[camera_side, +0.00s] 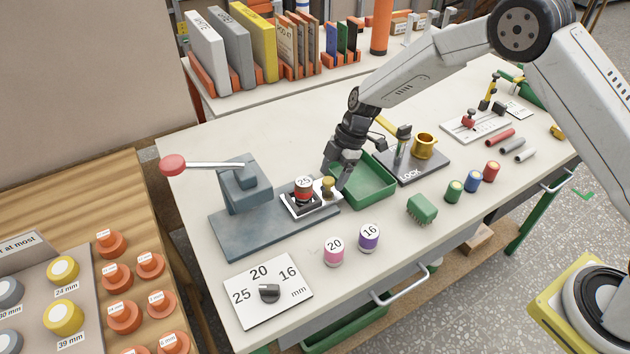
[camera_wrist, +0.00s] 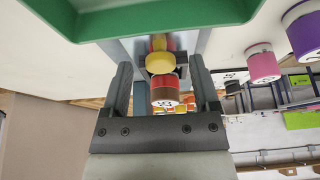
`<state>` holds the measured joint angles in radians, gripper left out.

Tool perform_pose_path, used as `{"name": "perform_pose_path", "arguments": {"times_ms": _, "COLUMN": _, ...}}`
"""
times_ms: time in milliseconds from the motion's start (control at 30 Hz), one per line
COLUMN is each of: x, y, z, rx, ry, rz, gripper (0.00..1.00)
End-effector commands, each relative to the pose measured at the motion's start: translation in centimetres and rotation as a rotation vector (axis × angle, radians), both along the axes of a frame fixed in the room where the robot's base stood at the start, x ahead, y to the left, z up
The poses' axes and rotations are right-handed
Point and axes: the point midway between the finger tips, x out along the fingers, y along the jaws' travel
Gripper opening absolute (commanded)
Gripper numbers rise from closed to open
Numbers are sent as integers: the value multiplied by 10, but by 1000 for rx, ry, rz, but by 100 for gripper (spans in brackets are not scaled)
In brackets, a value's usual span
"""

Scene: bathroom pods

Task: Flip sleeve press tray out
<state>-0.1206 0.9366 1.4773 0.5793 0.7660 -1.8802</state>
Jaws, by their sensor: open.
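The sleeve press (camera_side: 240,185) has a blue-grey base, a head and a lever ending in a red knob (camera_side: 173,165). Its light tray (camera_side: 318,208) sits on the right part of the base, clear of the head. On the tray stands a red and dark sleeve piece marked 25 (camera_side: 304,190), with a brass knob (camera_side: 327,185) at the tray's right end. My gripper (camera_side: 338,182) is open and empty, close beside the brass knob. In the wrist view, the yellow knob (camera_wrist: 159,63) and the 25 piece (camera_wrist: 165,90) appear between my open fingers (camera_wrist: 163,92); contact cannot be told.
A green bin (camera_side: 372,190) lies just right of my gripper. Pink 20 (camera_side: 334,252) and purple 16 (camera_side: 369,238) pieces stand in front. A dial plate (camera_side: 247,303) lies at the front left. A lock stand (camera_side: 412,170) with a gold cup is behind the bin.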

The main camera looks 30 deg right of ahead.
Motion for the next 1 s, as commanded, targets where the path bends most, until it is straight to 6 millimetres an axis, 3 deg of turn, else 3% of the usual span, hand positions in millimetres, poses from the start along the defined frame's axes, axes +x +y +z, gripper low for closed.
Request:
{"name": "perform_pose_path", "arguments": {"times_ms": 233, "x": 0, "y": -6, "z": 15, "rx": 0, "ry": -2, "rz": 0, "gripper": 78}}
{"name": "perform_pose_path", "arguments": {"times_ms": 700, "x": 0, "y": -28, "z": 66, "rx": 0, "ry": -1, "rz": -2, "gripper": 78}}
{"name": "perform_pose_path", "arguments": {"times_ms": 1000, "x": 0, "y": -31, "z": 72, "rx": -1, "ry": 0, "rz": -1, "gripper": 78}}
